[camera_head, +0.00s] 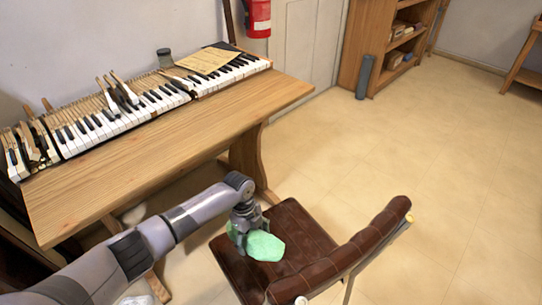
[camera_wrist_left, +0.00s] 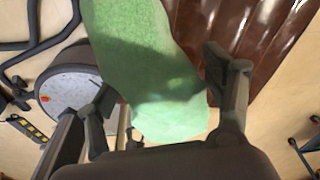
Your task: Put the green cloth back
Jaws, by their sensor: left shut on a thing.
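The pale green cloth (camera_head: 264,246) is at the brown leather chair seat (camera_head: 296,222) in the head view. My left gripper (camera_head: 244,228) reaches in from the left and is shut on the cloth, over the seat's left part. In the left wrist view the cloth (camera_wrist_left: 140,50) lies between the two dark fingers of my left gripper (camera_wrist_left: 165,95) and extends past them. Whether the cloth rests on the seat or hangs just above it, I cannot tell. My right gripper is not in view.
A wooden table (camera_head: 190,130) holds a row of piano keys (camera_head: 110,122), some raised or loose, and a paper sheet (camera_head: 207,60). The chair back (camera_head: 345,255) stands right of the seat. A wooden shelf (camera_head: 385,45) and a grey cylinder (camera_head: 364,77) are farther back. The floor at right is clear.

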